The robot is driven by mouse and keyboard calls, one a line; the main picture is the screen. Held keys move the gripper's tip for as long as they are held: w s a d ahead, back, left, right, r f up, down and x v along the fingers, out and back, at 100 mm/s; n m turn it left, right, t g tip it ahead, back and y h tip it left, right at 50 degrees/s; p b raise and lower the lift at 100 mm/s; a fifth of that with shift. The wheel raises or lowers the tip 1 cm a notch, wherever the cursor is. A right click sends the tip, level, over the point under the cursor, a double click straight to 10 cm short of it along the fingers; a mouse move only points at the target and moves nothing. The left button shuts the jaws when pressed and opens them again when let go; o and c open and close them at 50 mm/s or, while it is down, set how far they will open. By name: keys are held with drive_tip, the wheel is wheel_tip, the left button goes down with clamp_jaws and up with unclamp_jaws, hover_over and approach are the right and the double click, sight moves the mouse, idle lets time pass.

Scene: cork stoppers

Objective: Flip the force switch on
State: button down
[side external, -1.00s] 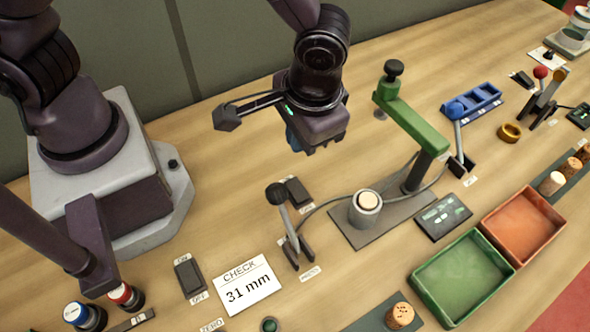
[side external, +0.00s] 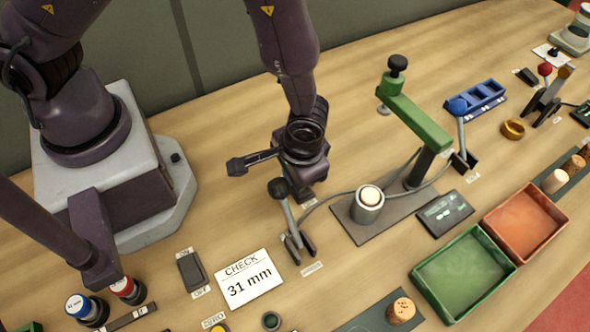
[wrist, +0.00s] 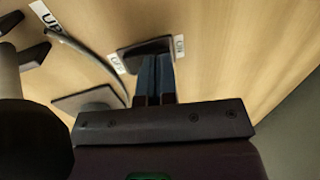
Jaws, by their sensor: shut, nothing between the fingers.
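A small dark switch (wrist: 140,50) lies under my fingertips in the wrist view, with a small white label at each end. In the side view my gripper hides most or all of it, behind the black-knobbed lever. My gripper (wrist: 155,58) points down with its blue fingers shut and empty, overlapping the near edge of this switch. I cannot tell whether they touch it or which way it is set. It also shows in the side view (side external: 303,194). Another dark rocker switch (side external: 192,271) stands at the lower left between two labels. No readable label names the force switch.
The black-knobbed lever (side external: 288,217) stands close in front of my gripper. To the right are the green press arm (side external: 415,120), a dark display (side external: 445,213), a green tray (side external: 462,275) and an orange tray (side external: 525,225). A CHECK 31 mm card (side external: 248,280) lies in front.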

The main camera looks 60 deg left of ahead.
drive_tip(key=shift+f, duration=0.1)
drive_tip(key=shift+a+f, duration=0.15)
drive_tip(key=shift+f, duration=0.15)
idle(0.3)
drive_tip(key=shift+d+r, duration=0.15)
drive_tip(key=shift+d, duration=0.75)
wheel_tip(320, 180, up, 14)
drive_tip(key=d, duration=0.2)
drive_tip(key=shift+d, duration=0.3)
